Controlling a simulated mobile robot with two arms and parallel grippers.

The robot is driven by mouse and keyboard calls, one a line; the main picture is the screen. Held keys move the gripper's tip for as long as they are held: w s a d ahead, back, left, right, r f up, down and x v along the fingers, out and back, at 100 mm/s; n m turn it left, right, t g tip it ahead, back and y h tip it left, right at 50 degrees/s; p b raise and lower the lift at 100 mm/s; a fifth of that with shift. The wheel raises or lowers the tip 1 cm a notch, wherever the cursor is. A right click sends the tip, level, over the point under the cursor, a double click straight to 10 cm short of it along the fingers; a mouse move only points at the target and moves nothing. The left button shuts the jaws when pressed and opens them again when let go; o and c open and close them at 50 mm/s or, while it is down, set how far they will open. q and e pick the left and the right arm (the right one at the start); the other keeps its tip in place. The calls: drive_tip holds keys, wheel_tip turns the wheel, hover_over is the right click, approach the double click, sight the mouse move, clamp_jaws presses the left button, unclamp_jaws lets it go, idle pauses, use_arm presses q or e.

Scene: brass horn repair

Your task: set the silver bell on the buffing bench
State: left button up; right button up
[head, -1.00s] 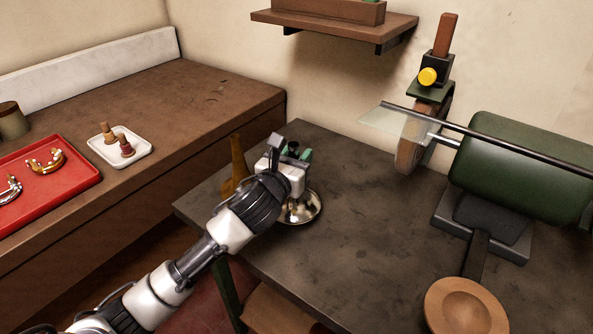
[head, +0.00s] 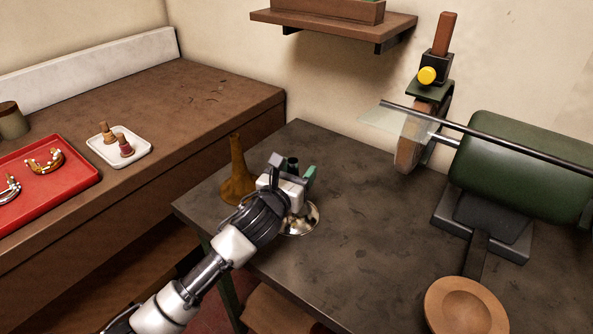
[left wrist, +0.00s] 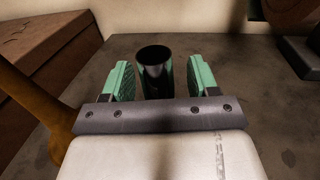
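The silver bell (head: 303,219) stands flare down on the dark bench top (head: 350,250), close to its left edge. Its narrow neck, a dark open tube (left wrist: 155,75), points up. My left gripper (head: 292,172) is low over the bell with its green-padded fingers on either side of the neck. In the left wrist view a gap shows between the neck and each finger, so the gripper (left wrist: 160,80) is open around it. The gripper hides part of the bell in the head view. My right gripper is not in view.
A brass-coloured bell (head: 238,178) stands just left of my gripper. The green buffing machine (head: 520,165) with its wheel (head: 412,140) fills the right. A wooden dish (head: 466,306) is at the front right. The middle of the bench is clear.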

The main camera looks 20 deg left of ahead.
use_arm(q)
drive_tip(key=shift+r, duration=0.1)
drive_tip(key=shift+s+a, duration=0.1)
drive_tip(key=shift+s, duration=0.25)
drive_tip(key=s+a+b, duration=0.1)
drive_tip(key=s+a, duration=0.1)
drive_tip(key=s, duration=0.9)
